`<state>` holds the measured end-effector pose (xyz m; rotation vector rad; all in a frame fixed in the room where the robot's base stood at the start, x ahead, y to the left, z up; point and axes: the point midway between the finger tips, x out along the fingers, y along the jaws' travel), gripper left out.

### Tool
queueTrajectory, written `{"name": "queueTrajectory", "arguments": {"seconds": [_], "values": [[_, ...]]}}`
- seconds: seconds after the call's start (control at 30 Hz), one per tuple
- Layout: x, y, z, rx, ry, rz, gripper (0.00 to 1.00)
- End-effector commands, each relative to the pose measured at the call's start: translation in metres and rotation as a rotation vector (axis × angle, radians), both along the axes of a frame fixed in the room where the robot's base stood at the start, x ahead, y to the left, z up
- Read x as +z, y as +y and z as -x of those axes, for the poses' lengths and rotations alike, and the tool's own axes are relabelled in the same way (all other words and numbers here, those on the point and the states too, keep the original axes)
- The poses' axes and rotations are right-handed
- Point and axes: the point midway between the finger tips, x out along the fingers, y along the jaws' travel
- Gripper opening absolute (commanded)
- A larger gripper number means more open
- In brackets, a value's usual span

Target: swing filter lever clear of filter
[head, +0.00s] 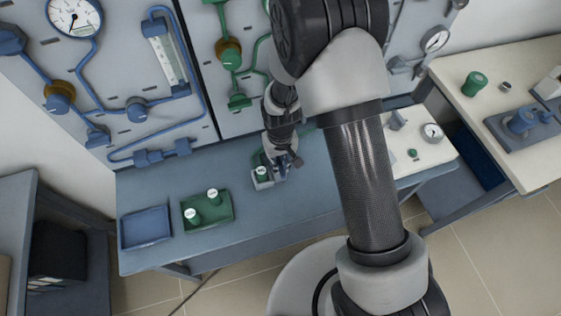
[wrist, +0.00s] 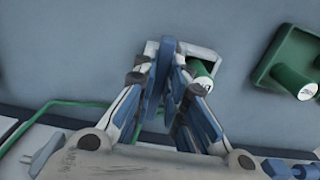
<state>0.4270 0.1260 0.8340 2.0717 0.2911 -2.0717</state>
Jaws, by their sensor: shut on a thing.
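The filter is a green cylinder with a white label on top (head: 262,171). It stands in a pale grey holder (head: 258,183) on the blue-grey bench, and it also shows in the wrist view (wrist: 203,70), partly behind a finger. My gripper (wrist: 168,75) is over the holder, shut on the blue filter lever (wrist: 166,50), a narrow upright piece just left of the filter. In the head view my gripper (head: 281,168) is just right of the filter, and the lever cannot be made out there. The fingers hide part of the holder.
A green tray (head: 222,222) with green labelled cylinders and an empty blue tray (head: 146,228) lie to the left on the bench. A wall panel (head: 90,60) with blue pipes and a gauge stands behind. A pale table (head: 480,110) with fittings is at right.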

Motion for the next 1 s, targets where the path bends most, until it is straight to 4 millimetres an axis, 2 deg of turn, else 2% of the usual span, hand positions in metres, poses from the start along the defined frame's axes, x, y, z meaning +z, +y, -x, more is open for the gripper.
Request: {"name": "queueTrajectory", "arguments": {"seconds": [0.47, 0.5, 0.7, 0.8, 1.0], "values": [[-0.0001, 0.0003, 0.0002, -0.018, 0.0, 0.0, 0.0], [-0.0001, 0.0003, 0.0002, -0.018, 0.0, 0.0, 0.13], [-0.0001, 0.0003, 0.0002, -0.016, 0.0, 0.0, 0.26], [-0.0001, 0.0002, 0.0002, -0.016, 0.0, 0.0, 0.33], [0.0, 0.0002, 0.0001, -0.015, 0.0, 0.0, 0.33]]}}
